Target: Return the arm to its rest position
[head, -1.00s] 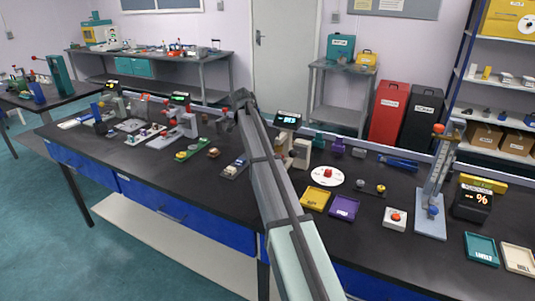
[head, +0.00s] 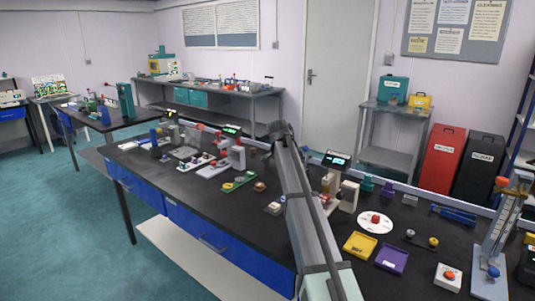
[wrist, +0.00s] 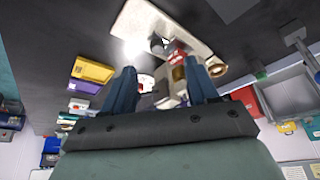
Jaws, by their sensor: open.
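My arm reaches from the bottom of the head view out over the long black bench (head: 215,225). My gripper is hidden behind the arm's far end in the head view. In the wrist view my gripper (wrist: 162,88) is open, with its two blue-grey fingers apart and nothing held between them. Beyond the fingers a pale machine part with a red and brown piece (wrist: 178,72) shows on the bench; it looks apart from the fingers, though the depth is hard to tell.
Right of my arm are a yellow tray (head: 360,245), a purple tray (head: 391,259), a white disc (head: 375,222) and a tall stand (head: 500,235). A device with a lit display (head: 336,162) stands close beside the arm. Several small instruments stand to the left.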

